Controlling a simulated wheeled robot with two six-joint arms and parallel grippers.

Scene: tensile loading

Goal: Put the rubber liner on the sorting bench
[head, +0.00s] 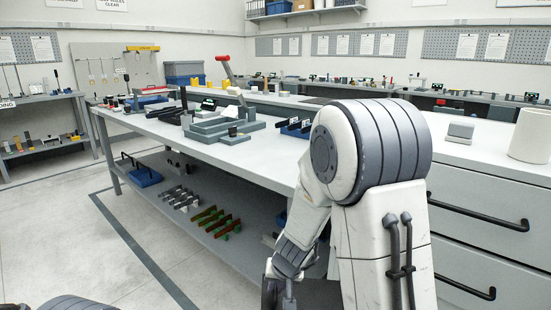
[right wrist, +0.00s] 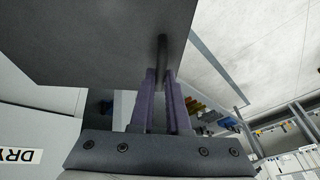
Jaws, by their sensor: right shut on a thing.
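My right gripper (head: 279,292) hangs low in front of the long bench (head: 262,160), beside its lower shelf; its tips are hard to make out in the head view. In the right wrist view its two fingers (right wrist: 160,85) are shut on a narrow dark part at a broad, flat dark grey sheet (right wrist: 95,40), which I take for the rubber liner. The sheet fills the upper left of that view. I cannot tell how it joins the narrow part. Which bench is the sorting bench is not marked. My left gripper is out of view.
Grey blocks (head: 222,128) and blue holders (head: 296,128) stand on the long bench, with bare top in front of them. The lower shelf (head: 240,243) holds red and green parts (head: 215,222). Drawers with black handles (head: 480,213) are at right. The floor at left is clear.

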